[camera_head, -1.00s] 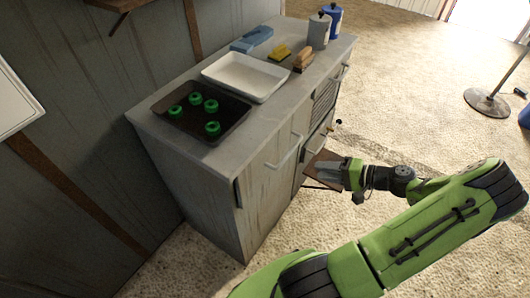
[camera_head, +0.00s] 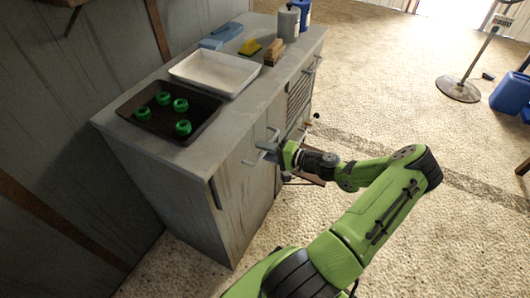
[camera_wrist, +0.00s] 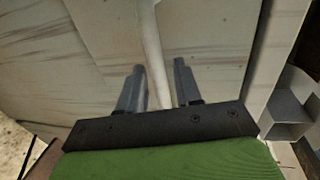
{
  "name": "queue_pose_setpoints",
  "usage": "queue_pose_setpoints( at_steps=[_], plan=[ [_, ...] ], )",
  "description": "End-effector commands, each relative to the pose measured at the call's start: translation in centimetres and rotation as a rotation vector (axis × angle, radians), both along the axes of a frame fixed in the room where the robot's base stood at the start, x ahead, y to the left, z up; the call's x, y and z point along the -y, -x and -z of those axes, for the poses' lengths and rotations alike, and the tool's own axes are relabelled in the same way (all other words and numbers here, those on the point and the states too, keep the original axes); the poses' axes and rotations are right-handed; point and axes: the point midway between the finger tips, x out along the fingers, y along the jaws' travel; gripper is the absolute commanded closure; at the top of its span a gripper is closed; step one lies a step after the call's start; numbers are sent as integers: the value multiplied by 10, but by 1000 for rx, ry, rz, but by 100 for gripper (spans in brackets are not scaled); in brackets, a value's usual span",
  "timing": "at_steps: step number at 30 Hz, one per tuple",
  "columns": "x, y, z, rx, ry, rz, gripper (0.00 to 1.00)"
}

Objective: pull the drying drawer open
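A grey wooden cabinet (camera_head: 243,196) stands at the left. Its front panel with a pale bar handle (camera_head: 248,161) looks shut; I cannot tell for certain whether this is the drying drawer. My gripper (camera_head: 262,142) is at this handle, with its arm coming from the lower right. In the wrist view, my gripper (camera_wrist: 157,82) has its two grey fingers apart. The pale bar handle (camera_wrist: 151,45) runs between them, with a visible gap on each side. My gripper partly hides the handle in the head view.
A brown panel (camera_head: 308,177) juts out low from the cabinet, behind my wrist. The top holds a black tray (camera_head: 200,129) with several green rings, a white tray (camera_head: 242,86), a yellow item (camera_head: 250,48) and canisters (camera_head: 288,24).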

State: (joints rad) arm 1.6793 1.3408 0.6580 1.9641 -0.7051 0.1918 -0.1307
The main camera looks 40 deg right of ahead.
Motion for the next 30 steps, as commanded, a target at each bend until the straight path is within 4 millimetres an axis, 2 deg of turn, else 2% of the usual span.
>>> queue_pose_setpoints(
  at_steps=[8,15,26,30],
  plan=[
    [-1,-3,0,0,-1,2,66],
    [-1,-2,0,-1,1,1,100],
    [0,-1,0,-1,0,1,100],
    [3,9,0,-2,0,1,100]
  ],
)
